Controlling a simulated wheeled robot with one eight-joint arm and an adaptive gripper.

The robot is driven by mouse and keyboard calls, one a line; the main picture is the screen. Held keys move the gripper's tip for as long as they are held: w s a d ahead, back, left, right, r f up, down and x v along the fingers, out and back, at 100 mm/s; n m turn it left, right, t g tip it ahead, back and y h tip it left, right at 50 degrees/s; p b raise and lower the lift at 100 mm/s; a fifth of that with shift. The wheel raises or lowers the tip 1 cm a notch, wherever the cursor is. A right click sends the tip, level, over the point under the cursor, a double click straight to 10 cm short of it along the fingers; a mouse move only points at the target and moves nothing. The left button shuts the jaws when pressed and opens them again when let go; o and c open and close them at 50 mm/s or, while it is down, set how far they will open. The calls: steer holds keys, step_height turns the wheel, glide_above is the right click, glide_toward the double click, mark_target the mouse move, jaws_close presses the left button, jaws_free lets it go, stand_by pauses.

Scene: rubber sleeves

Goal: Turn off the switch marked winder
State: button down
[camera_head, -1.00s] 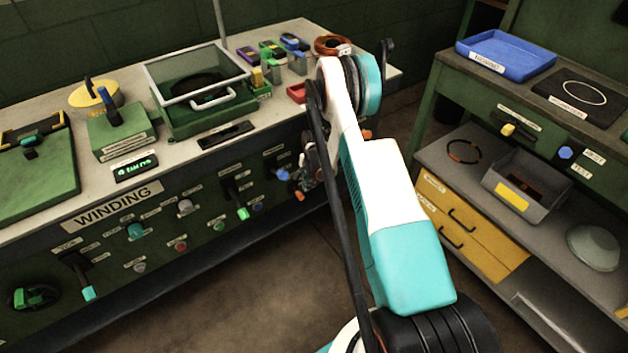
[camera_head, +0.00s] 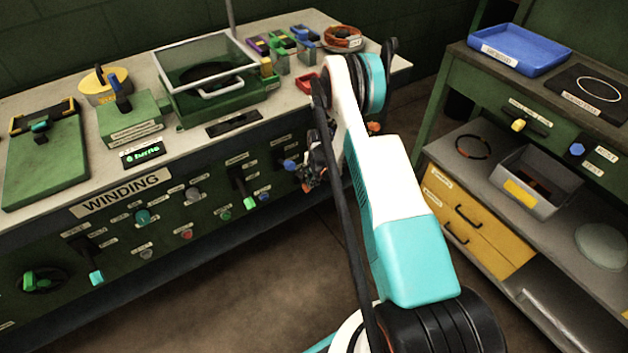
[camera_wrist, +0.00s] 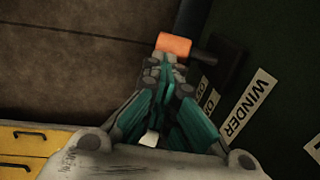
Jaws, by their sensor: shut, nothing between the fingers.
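In the wrist view, the WINDER label (camera_wrist: 248,105) is on the dark green panel at right, with small ON/OFF labels (camera_wrist: 207,97) beside it. The switch's dark lever ends in an orange grip (camera_wrist: 174,43), just beyond my fingertips. My gripper (camera_wrist: 165,75) is shut and empty, with its tips close to the orange grip; I cannot tell whether they touch. In the head view, my gripper (camera_head: 314,165) is at the right end of the bench front, partly hidden by my arm. The orange grip (camera_head: 306,187) shows just below it.
The WINDING panel (camera_head: 122,192) carries several other knobs and levers, including a green-tipped lever (camera_head: 249,202) and a blue knob (camera_head: 290,164) close to my gripper. A shelf unit with yellow drawers (camera_head: 480,225) stands to the right. Open floor lies between.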

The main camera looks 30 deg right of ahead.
steer(key=shift+s+f, duration=0.1)
steer(key=shift+s, duration=0.05)
steer(key=s+d+r+p, duration=0.1)
steer(key=s+r+p, duration=0.1)
steer(key=r, duration=0.4)
steer(key=s+d+r+p, duration=0.2)
steer(key=r, duration=0.5)
stand_by(0.3)
steer(key=shift+s+r, duration=0.1)
